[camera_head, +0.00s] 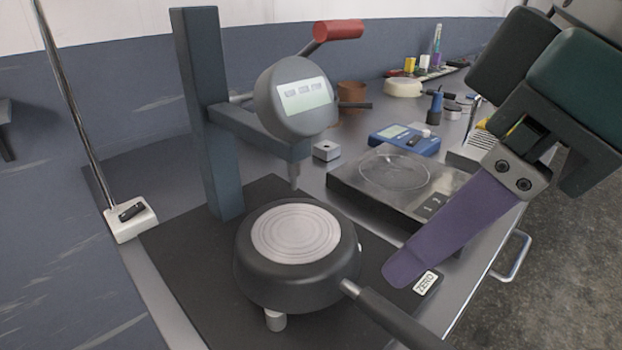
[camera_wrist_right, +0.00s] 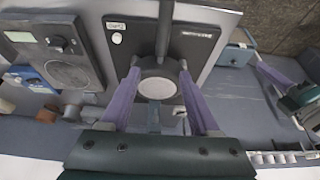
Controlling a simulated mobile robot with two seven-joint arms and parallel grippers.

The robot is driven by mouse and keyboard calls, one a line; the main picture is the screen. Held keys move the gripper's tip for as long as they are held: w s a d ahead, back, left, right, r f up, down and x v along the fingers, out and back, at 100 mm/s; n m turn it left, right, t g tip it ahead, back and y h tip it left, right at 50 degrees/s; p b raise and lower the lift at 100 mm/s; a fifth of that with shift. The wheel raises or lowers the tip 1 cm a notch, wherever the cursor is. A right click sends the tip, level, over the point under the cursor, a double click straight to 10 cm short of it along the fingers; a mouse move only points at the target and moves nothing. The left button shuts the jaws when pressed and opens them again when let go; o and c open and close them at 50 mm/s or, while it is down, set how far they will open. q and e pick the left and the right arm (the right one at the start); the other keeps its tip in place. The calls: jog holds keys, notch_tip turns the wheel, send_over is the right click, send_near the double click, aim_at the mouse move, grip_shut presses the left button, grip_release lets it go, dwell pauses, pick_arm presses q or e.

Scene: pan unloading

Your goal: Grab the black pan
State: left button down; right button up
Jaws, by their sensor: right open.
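The black pan (camera_head: 262,285) sits on a dark base plate under a gauge stand, with a pale ringed disc facing up. Its handle (camera_head: 385,312) points to the lower right. The pan also shows in the wrist view (camera_wrist_right: 146,72), with the handle running up the picture. My right gripper (camera_wrist_right: 158,72) is open, its two purple fingers apart on either side of the pan in that view. In the head view one purple finger (camera_head: 450,230) shows, right of the pan and above the handle; the other is hidden. My left gripper (camera_wrist_right: 283,78) shows only at the wrist view's right edge; its opening is unclear.
The gauge (camera_head: 293,97) with a red lever hangs on a blue-grey column (camera_head: 205,115) behind the pan. A flat scale (camera_head: 345,190) and a blue meter (camera_head: 404,138) lie beyond. A white block with a rod (camera_head: 130,220) stands left. The bench edge is at right.

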aim_at(367, 292)
jog(key=shift+w+d+f, duration=0.1)
jog(key=shift+w+f, duration=0.05)
jog(key=shift+f, duration=0.4)
jog(key=x, duration=0.3)
jog(key=b+x, duration=0.1)
jog(key=x, duration=0.5)
jog(key=shift+a+b, duration=0.3)
jog(key=shift+b, duration=0.05)
pick_arm(q)
notch_tip(367, 292, down, 2)
jog(key=shift+a+f, duration=0.15)
pick_arm(e)
jog(key=shift+c, duration=0.3)
grip_shut()
jog(key=shift+r, duration=0.1)
